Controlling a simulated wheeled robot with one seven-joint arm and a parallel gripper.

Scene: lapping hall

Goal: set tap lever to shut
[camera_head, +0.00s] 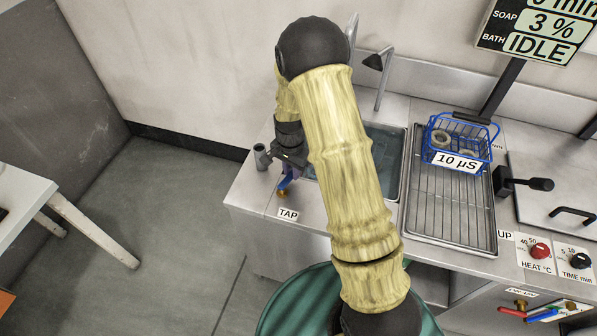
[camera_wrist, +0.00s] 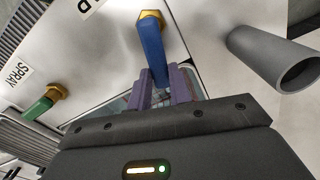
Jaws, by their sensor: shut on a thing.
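The tap lever (camera_wrist: 153,50) is a blue bar on a brass nut, seen in the wrist view. My gripper (camera_wrist: 163,88) has its purple fingers on either side of the lever's free end and is shut on it. In the head view a bit of the blue lever (camera_head: 285,182) shows below my gripper (camera_head: 288,172), just behind the TAP label (camera_head: 288,214) on the steel counter. My arm and gripper hide part of the lever and the area around it there.
A grey open tube (camera_wrist: 285,65) is close to the right of my gripper. A green lever (camera_wrist: 37,108) marked SPRAY is at the left. A sink basin (camera_head: 388,150), a draining rack (camera_head: 450,215) and a blue basket (camera_head: 480,140) marked 10 µS lie right of my arm.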

